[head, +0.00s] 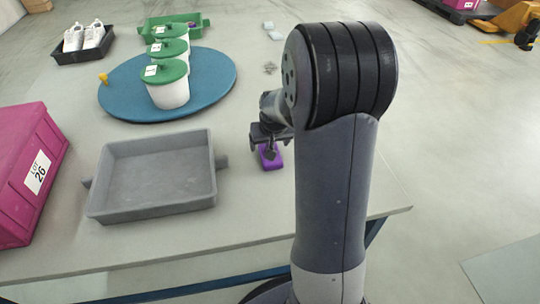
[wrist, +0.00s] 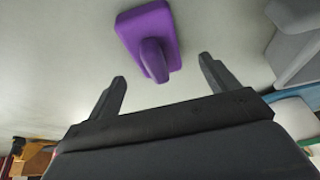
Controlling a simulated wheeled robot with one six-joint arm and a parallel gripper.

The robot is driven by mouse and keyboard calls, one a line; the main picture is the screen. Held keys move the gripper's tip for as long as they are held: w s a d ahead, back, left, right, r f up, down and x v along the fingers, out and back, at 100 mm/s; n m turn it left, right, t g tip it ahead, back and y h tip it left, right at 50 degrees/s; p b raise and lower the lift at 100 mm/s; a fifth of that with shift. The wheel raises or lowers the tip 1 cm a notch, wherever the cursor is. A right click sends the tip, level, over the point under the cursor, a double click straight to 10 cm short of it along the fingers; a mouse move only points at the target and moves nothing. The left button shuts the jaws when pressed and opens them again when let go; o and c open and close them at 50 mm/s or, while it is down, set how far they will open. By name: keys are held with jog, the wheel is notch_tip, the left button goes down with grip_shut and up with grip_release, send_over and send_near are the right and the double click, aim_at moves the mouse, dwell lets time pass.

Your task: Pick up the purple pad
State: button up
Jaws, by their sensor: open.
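The purple pad (head: 271,157) lies on the table, to the right of the grey tray, partly covered by my gripper in the head view. In the wrist view the purple pad (wrist: 147,37) has a flat base and a raised rounded handle. My gripper (head: 266,146) is over the pad in the head view. In the wrist view my gripper (wrist: 162,82) is open, its two fingers apart. The pad's handle end lies between and just beyond the fingertips, with nothing held.
An empty grey tray (head: 152,205) stands left of the pad. A magenta bin (head: 22,165) labelled LOT 26 is further left. White tubs with green lids (head: 168,72) stand on a round blue mat (head: 215,85) behind. Small grey pieces (head: 270,67) lie further back.

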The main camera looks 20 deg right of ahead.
jog(key=x, duration=0.2)
jog(key=b+x, duration=0.1)
jog(key=x, duration=0.1)
jog(key=shift+s+d+f, duration=0.1)
jog(key=shift+d+f, duration=0.05)
jog(key=shift+f, duration=0.2)
jog(key=shift+c, duration=0.4)
jog(key=c, duration=1)
jog(key=shift+r, duration=0.1)
notch_tip(320, 180, up, 10)
jog(key=p, duration=0.2)
jog(key=shift+p, duration=0.35)
jog(key=o, duration=0.5)
jog(key=shift+c, duration=0.2)
jog(key=c, duration=0.3)
